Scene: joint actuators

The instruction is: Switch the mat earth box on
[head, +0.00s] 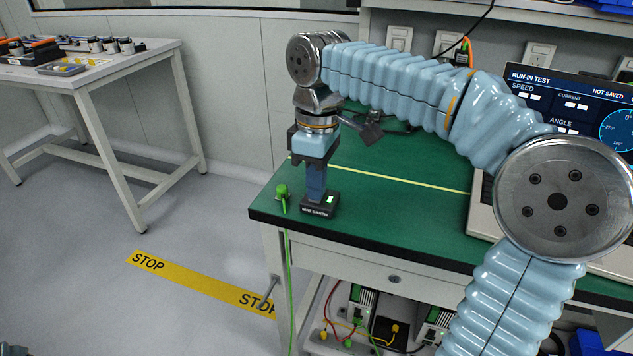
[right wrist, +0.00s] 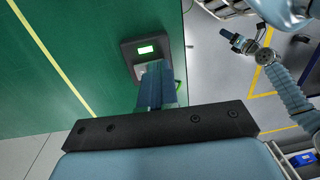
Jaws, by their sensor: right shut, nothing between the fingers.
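The mat earth box (head: 319,211) is a small black box with a white label on the green bench mat, near the front left corner. A small green lit window (head: 330,199) shows on its top, and it is lit in the right wrist view (right wrist: 146,49) too. My right gripper (head: 315,196) points straight down with its blue fingers shut and empty. Its fingertips are at the box's top, beside the lit window, and hide part of it; I cannot tell whether they touch. My left gripper (right wrist: 233,40) shows small at the upper right of the right wrist view, its fingers too small to judge.
A green plug with a cord (head: 283,197) stands left of the box at the bench edge. A monitor reading RUN-IN TEST (head: 570,100) stands at the right. A white table (head: 110,70) with tools is at the far left. The floor between is clear.

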